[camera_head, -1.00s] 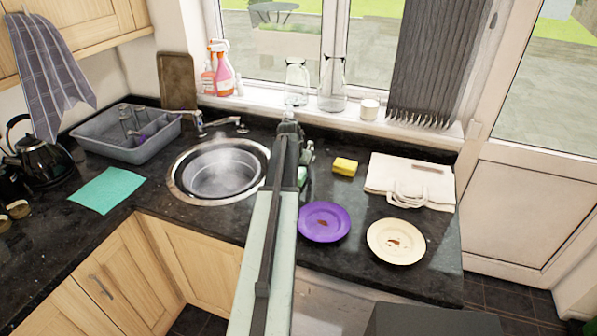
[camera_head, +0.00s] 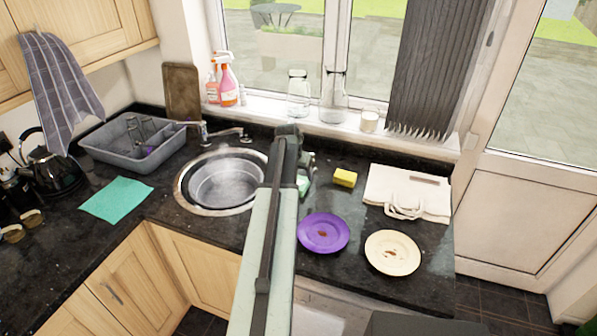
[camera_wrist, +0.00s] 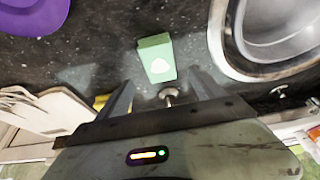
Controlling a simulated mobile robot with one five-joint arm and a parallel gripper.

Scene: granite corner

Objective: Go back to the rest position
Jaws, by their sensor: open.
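My gripper (camera_wrist: 161,76) is open, its two dark fingers spread and nothing between them that I can see held. A small green box with a pale mark (camera_wrist: 157,58) lies on the dark worktop below, beyond the fingertips in the wrist view. In the head view my pale green arm reaches up the middle of the picture, and its end hangs over the worktop just right of the sink (camera_head: 186,204). The arm hides part of the sink's right side and most of the gripper. A bit of the green box (camera_head: 303,184) shows beside the arm.
A purple plate (camera_head: 340,238) and a cream plate (camera_head: 402,262) lie right of my arm. A yellow sponge (camera_head: 345,178) and a folded white bag (camera_head: 390,187) lie behind. A tap (camera_head: 203,131) and glass jars (camera_head: 333,100) stand at the back. A grey dish rack (camera_head: 115,158) is left.

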